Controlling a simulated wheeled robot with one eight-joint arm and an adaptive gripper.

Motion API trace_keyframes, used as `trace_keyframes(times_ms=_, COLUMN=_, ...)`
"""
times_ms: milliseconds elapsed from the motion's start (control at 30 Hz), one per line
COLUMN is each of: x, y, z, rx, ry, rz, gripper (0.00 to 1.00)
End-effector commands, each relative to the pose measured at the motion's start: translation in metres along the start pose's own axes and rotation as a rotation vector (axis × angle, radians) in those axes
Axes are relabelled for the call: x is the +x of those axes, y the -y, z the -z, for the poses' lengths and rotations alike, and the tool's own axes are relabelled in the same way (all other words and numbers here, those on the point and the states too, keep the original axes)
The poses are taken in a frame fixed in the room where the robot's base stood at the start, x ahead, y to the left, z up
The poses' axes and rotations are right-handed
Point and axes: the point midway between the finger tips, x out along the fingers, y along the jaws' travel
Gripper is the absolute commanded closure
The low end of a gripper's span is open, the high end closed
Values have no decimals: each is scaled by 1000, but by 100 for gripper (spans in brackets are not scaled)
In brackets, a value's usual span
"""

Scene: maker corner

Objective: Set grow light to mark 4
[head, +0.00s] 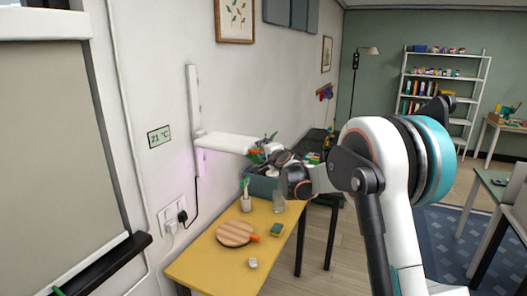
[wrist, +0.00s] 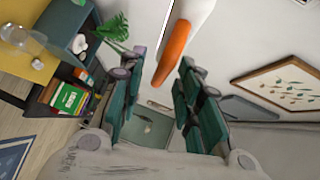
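The grow light (head: 226,143) is a flat white panel sticking out from a white vertical rail (head: 193,95) on the wall at left. A faint purple glow shows beneath it. The panel sits low on the rail; no mark numbers are legible. Its orange handle (head: 254,151) is at the panel's right end, close to my gripper (head: 267,147). In the wrist view, the orange handle (wrist: 174,48) reaches between the green fingers of my gripper (wrist: 161,62). The fingers are apart, with a gap on the handle's left; contact on the right is unclear.
A yellow table (head: 205,270) below holds a round wooden board (head: 235,234), a cup with a green plant (head: 246,203), a clear glass (head: 279,203) and a sponge (head: 276,230). A dark shelf unit with a plant stands behind. A framed picture (wrist: 283,88) hangs on the wall.

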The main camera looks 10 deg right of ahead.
Motion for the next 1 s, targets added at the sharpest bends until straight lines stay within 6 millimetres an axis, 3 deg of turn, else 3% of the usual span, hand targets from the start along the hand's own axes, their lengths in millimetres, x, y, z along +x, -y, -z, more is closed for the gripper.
trace_keyframes(times_ms=333, x=4, y=0, z=0, rx=-1, ry=0, rz=0, gripper=69)
trace_keyframes(times_ms=467, x=4, y=0, z=0, rx=-1, ry=0, rz=0, gripper=98)
trace_keyframes(times_ms=500, x=4, y=0, z=0, rx=-1, ry=0, rz=0, gripper=100)
trace_keyframes(times_ms=767, x=3, y=3, z=0, rx=-1, ry=0, rz=0, gripper=100)
trace_keyframes(times_ms=867, x=2, y=12, z=2, rx=-1, ry=0, rz=0, gripper=100)
trace_keyframes(times_ms=1000, x=-3, y=39, z=6, rx=0, ry=0, rz=0, gripper=100)
